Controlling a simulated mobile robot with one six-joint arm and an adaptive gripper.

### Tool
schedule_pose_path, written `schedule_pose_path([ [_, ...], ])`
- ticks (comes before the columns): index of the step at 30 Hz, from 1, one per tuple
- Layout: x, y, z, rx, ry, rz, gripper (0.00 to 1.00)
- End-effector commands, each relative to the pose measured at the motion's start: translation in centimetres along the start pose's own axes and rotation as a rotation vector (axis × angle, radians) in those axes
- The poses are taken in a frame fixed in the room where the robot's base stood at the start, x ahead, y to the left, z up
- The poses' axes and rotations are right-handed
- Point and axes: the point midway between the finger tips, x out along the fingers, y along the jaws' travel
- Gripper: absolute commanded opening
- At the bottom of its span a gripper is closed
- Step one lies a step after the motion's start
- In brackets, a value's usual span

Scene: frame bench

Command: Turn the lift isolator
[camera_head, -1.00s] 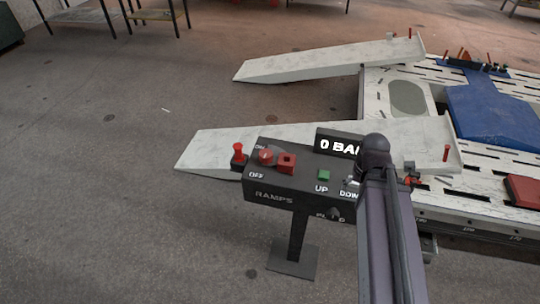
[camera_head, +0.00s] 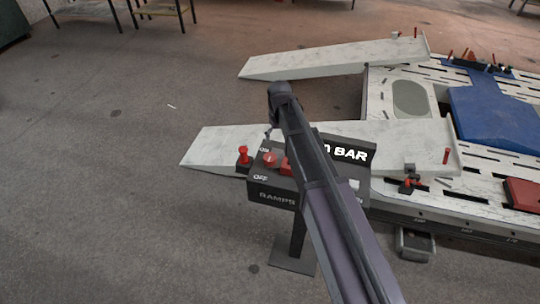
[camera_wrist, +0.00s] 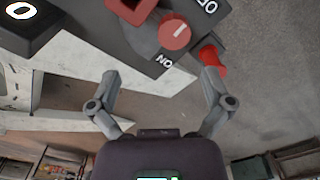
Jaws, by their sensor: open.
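The lift isolator is a red round knob (camera_head: 269,159) on the dark control box (camera_head: 262,194), between the ON and OFF labels. In the wrist view the knob (camera_wrist: 175,31) shows a white pointer mark, with ON nearer my gripper and OFF farther away. My gripper (camera_wrist: 161,78) is open and empty. Its two fingers point toward the box, with the knob ahead of the gap between them and apart from both. In the head view my arm hides part of the box and most of the gripper.
A red plunger (camera_wrist: 212,58) stands beside the knob, close to the right finger. A red square-framed button (camera_wrist: 131,8) is on the knob's other side. A pale ramp (camera_head: 213,147) lies behind the box. Floor at left is clear.

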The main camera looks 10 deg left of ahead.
Motion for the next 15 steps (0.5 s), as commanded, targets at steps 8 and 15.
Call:
schedule_pose_path([
  [8,-0.5,-2.2,-2.4,-0.057,0.0,0.0,1.0],
  [15,-0.5,-2.2,-2.4,-0.057,0.0,0.0,1.0],
])
